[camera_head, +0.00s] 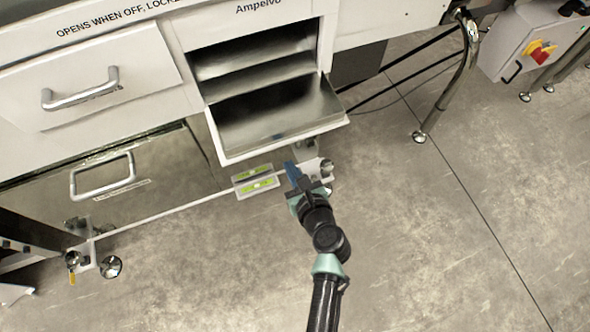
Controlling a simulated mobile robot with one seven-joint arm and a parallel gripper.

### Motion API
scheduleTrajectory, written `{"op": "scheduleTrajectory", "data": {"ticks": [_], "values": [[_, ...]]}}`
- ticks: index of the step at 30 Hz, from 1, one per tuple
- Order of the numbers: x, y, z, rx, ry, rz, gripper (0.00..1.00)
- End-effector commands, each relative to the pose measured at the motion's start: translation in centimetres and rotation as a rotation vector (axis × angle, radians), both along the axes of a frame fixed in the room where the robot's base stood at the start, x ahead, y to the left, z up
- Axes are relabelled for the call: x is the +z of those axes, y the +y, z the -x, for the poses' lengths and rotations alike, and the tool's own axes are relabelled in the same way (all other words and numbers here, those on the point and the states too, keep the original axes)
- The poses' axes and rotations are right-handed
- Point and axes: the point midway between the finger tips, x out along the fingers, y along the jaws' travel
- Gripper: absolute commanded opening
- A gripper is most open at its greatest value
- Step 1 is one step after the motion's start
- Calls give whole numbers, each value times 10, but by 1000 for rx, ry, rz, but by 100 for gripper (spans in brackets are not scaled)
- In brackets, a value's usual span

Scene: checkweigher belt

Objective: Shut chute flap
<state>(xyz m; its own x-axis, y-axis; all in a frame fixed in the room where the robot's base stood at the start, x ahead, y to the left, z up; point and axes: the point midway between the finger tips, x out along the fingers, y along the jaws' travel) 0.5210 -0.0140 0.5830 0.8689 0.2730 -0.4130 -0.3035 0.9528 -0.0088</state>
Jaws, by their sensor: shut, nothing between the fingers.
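The chute flap (282,112) is a metal plate with a pale front edge. It stands open, sticking out from the chute opening (255,55) under the "Ampelvo" label. My gripper (291,168) has blue fingertips and is shut and empty. In the picture it lies just below the flap's front edge, towards its right half. I cannot tell whether the fingertips touch the flap or are lower than it. The flap's underside is hidden.
Left of the chute are a white drawer (95,95) and a lower glossy panel with a handle (102,176). A small plate with green level vials (255,182) is left of my gripper. A control box (530,45) stands at upper right. The floor in front is clear.

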Motion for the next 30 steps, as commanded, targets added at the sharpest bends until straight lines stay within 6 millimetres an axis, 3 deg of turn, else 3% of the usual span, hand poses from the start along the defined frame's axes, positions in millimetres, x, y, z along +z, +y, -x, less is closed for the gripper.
{"op": "scheduleTrajectory", "data": {"ticks": [6, 8, 9, 15, 30], "values": [[-24, 14, -44, 4, -3, 4, 0], [-29, 17, -54, 4, -2, 3, 0], [-21, 17, -55, 2, -4, 5, 0], [8, 15, -46, 2, -2, 4, 0], [14, 14, -44, 1, -1, 5, 0]]}}
